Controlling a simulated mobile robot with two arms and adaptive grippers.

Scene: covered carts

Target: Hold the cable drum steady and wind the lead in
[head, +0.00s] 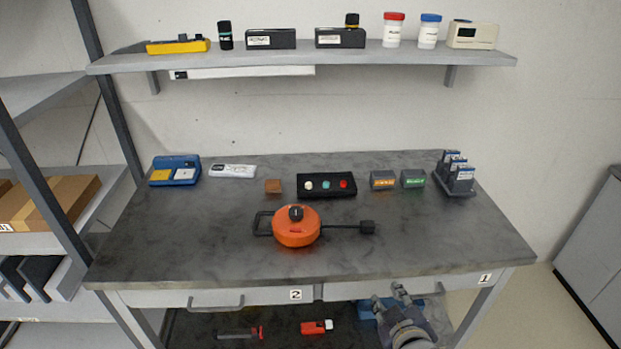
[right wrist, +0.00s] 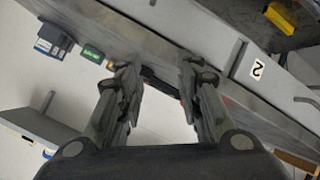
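The orange cable drum (head: 297,232) lies on the grey workbench (head: 420,250), near the middle. It has a black knob on top and a black loop handle (head: 262,223) on its left. A short black lead (head: 340,227) runs out to the right and ends in a black plug (head: 367,227) on the bench. My right gripper (head: 402,291) is in front of the bench edge, right of and nearer than the drum. Its fingers stand apart and empty, as the right wrist view (right wrist: 158,75) also shows. The drum is mostly hidden there. My left gripper is not in view.
Along the bench's back stand a blue device (head: 174,170), a black button box (head: 327,185), two small labelled boxes (head: 413,178) and a rack (head: 455,174). A shelf (head: 370,56) hangs above. The bench front around the drum is clear. Shelving (head: 50,200) stands left.

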